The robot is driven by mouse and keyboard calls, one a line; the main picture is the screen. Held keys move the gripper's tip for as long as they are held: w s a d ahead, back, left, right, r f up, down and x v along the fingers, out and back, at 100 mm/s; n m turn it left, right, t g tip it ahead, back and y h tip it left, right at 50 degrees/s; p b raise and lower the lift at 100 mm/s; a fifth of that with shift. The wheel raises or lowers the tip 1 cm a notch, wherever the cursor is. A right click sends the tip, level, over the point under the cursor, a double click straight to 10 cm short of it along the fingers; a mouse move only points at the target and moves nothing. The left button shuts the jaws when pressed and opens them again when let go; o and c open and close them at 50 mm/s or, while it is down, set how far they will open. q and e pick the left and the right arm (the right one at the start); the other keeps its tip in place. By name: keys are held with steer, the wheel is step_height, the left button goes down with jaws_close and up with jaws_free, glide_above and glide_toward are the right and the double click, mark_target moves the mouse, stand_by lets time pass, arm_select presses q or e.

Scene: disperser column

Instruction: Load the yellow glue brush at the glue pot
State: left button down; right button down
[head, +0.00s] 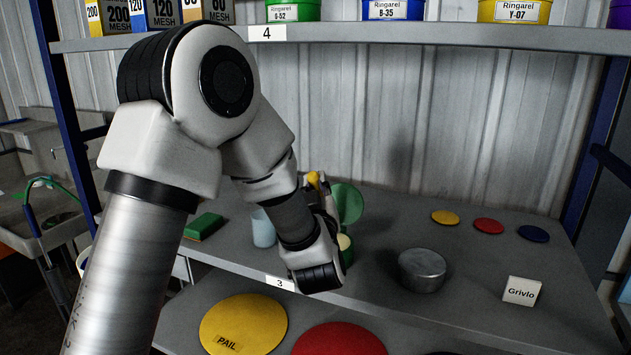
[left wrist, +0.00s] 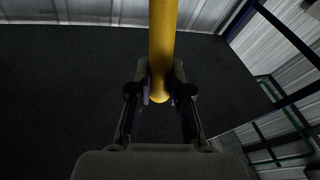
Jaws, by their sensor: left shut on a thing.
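My left gripper (head: 322,192) is at the shelf, partly hidden by its own arm. It is shut on the yellow glue brush (head: 313,179). The left wrist view shows the brush's yellow handle (left wrist: 162,45) between the fingers (left wrist: 160,93); its bristles do not show. A green pot (head: 348,254), seemingly the glue pot, stands behind the wrist with pale contents and a round green lid (head: 349,203) raised behind it. The gripper appears close to this pot; I cannot tell whether the brush touches it. My right gripper is not in view.
A pale blue cup (head: 262,228) and a green block (head: 203,226) are left of the wrist. A metal tin (head: 422,269), a "Grivlo" card (head: 521,291) and yellow, red and blue discs lie right. The upper shelf (head: 400,37) overhangs the back.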

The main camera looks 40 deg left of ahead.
mark_target(315, 172)
arm_select(q)
steer(key=shift+s+d+r, duration=0.1)
stand_by(0.3)
stand_by(0.3)
steer(key=shift+f+b, duration=1.25)
steer(key=shift+f, duration=0.05)
stand_by(1.9)
steer(key=shift+r+p, duration=2.3)
steer(key=shift+r, duration=1.3)
